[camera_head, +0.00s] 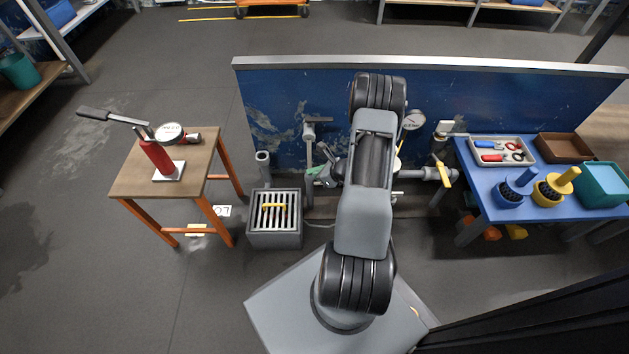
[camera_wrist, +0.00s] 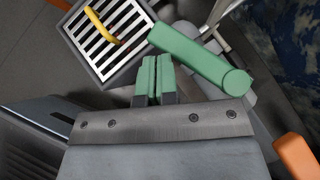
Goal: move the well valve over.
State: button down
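A green lever (camera_wrist: 200,55) with a round hub end lies just beyond my fingertips in the wrist view. It looks like a valve handle, but no label shows that it is the well valve. Its green also shows by the pipes in the head view (camera_head: 316,171). My gripper (camera_wrist: 154,82) has green finger pads drawn together with only a thin line between them, and nothing shows between them. The lever passes close to the tips; I cannot tell whether they touch. In the head view my arm hides part of the pipework and most of my gripper.
A grey box with a slatted grate (camera_head: 274,238) and a yellow handle (camera_head: 272,205) stands left of the lever. A blue panel (camera_head: 270,110) rises behind the pipes. A wooden table (camera_head: 135,180) stands left, a blue table (camera_head: 470,183) right.

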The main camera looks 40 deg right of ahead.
jog(key=shift+w+a+b, duration=0.15)
jog(key=shift+w+b, duration=0.3)
jog(key=shift+w, duration=0.8)
jog(key=shift+d, duration=0.8)
jog(key=s+a+r+p, duration=0.3)
jog(key=s+a+r, duration=0.1)
jog(key=s+r, duration=0.2)
jog(key=shift+a+r+p, duration=0.3)
jog(key=shift+a+r, duration=0.1)
jog(key=shift+r, duration=0.1)
